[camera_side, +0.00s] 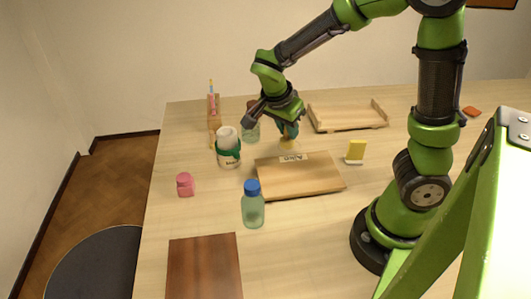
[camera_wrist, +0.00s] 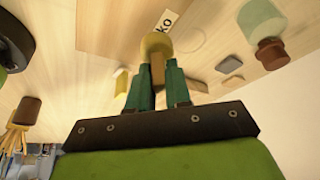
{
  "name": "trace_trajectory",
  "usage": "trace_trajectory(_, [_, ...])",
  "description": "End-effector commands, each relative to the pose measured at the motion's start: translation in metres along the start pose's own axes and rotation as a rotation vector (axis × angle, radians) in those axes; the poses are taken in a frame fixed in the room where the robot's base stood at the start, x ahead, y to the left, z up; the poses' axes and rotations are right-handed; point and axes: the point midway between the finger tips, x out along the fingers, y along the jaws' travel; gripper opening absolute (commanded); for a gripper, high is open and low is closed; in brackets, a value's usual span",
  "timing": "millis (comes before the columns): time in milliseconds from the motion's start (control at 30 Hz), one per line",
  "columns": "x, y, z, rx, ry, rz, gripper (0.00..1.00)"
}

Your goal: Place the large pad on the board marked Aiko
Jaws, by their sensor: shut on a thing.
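The board marked Aiko (camera_side: 300,180) is a pale wooden board lying flat on the table, with a white name label at its far edge. In the wrist view the label (camera_wrist: 166,20) shows only its end, "ko". My gripper (camera_side: 288,134) hangs just behind the board's far edge. In the wrist view its green fingers (camera_wrist: 160,88) are shut on a yellow, rounded pad with a tan part between the fingers. The pad (camera_wrist: 157,43) shows as a small yellow patch below the fingertips in the side view (camera_side: 288,144). I cannot tell whether it touches the table.
A green bottle with a blue cap (camera_side: 253,208) stands before the board. A white jar with a green band (camera_side: 228,150) and a pink jar (camera_side: 185,185) stand left. A yellow block on a white base (camera_side: 356,150) stands right. A wooden tray (camera_side: 345,116) lies behind.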

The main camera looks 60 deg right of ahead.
Motion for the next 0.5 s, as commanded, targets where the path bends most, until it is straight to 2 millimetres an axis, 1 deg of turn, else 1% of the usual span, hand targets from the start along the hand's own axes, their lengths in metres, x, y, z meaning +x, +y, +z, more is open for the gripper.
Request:
trace_trajectory(33, [-0.002, 0.01, 0.001, 0.117, 0.0, 0.048, 0.0])
trace_trajectory(100, [-0.003, 0.022, -0.002, 0.285, 0.0, 0.116, 0.0])
trace_trajectory(200, [-0.003, 0.035, -0.006, 0.478, 0.0, 0.197, 0.0])
trace_trajectory(333, [0.0, 0.041, -0.005, 0.613, 0.002, 0.254, 0.0])
trace_trajectory(500, [0.024, 0.043, 0.005, 0.646, 0.004, 0.27, 0.0])
